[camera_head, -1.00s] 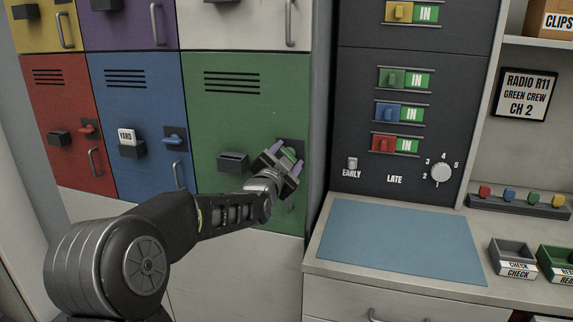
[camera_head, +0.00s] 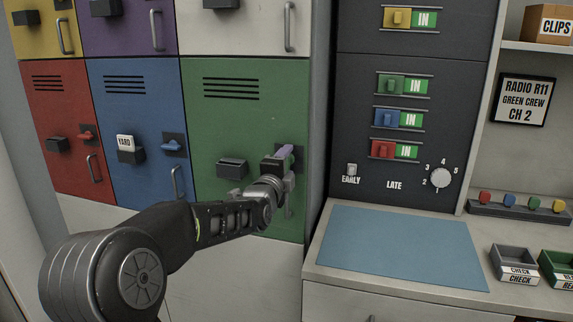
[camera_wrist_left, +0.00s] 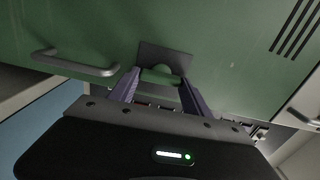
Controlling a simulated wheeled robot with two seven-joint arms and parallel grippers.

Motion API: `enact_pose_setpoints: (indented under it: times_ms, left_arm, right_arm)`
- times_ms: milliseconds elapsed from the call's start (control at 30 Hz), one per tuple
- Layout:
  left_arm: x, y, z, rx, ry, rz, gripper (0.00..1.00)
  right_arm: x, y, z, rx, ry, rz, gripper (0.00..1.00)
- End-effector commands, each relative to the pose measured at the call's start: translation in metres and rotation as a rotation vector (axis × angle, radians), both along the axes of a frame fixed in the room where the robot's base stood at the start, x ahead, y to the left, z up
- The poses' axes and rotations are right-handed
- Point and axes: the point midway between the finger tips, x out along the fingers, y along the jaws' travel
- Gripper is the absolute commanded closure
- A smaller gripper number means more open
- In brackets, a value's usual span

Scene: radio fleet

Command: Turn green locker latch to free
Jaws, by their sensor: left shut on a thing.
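The green locker (camera_head: 228,122) has a closed green door with vent slots at the top. My left gripper (camera_head: 284,157) is at the latch on the door's right side. In the left wrist view its purple-grey fingers (camera_wrist_left: 160,82) are on both sides of the green latch (camera_wrist_left: 158,75), shut on it. The latch sits on a dark square plate (camera_wrist_left: 165,55). In the head view my gripper hides most of the latch, so its exact angle is hard to tell there. My right gripper is not in view.
The locker's bar handle (camera_wrist_left: 75,63) is close to the fingers in the left wrist view. A dark card holder (camera_head: 232,168) is left of the gripper. Blue (camera_head: 128,100) and red (camera_head: 62,105) lockers are further left. A counter with a blue mat (camera_head: 400,247) is at right.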

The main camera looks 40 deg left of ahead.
Motion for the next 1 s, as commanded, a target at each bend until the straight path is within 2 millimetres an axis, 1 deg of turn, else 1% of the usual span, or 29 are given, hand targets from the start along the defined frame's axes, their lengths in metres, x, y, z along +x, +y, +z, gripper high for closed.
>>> enact_pose_setpoints:
  times_ms: [200, 567, 600, 833, 1000]
  left_arm:
    - [0.0001, -0.0002, -0.0007, 0.040, 0.015, 0.000, 0.84]
    - [0.0001, -0.0002, -0.0009, 0.045, 0.017, -0.001, 0.84]
    - [0.0001, -0.0003, -0.0010, 0.045, 0.017, -0.001, 0.41]
    - [0.0000, -0.0001, -0.0007, 0.043, 0.016, 0.000, 0.22]
    - [0.0000, -0.0001, -0.0005, 0.042, 0.015, 0.000, 0.22]
  right_arm:
    - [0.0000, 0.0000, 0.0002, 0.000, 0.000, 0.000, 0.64]
    - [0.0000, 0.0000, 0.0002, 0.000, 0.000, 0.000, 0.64]
    - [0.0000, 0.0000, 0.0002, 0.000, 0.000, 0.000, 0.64]
    - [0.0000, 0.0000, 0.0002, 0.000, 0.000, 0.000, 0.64]
    - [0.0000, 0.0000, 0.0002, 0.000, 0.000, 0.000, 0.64]
